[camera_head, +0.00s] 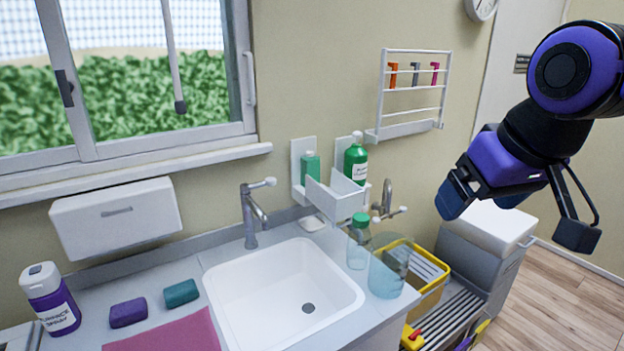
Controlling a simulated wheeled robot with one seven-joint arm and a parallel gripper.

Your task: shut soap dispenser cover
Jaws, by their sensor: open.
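A white wall-mounted soap dispenser (297,158) hangs behind the sink, to the right of the tap. It looks open: a white cover (338,197) is swung out and down at its front. A green container (310,166) sits against its left back plate. A taller green bottle (355,163) with a pale label stands just to the right, partly behind the cover. My gripper (517,213) is open and empty at the right, well apart from the dispenser, in front of the wall and a white-topped cabinet.
Below the dispenser are a white sink (255,290), a grey tap (252,215) and clear bottles (386,274) on the counter's right end. A wire rack (413,88) hangs above right. A yellow basket (430,268) stands beyond the counter. Soaps and a purple bottle (50,300) are left.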

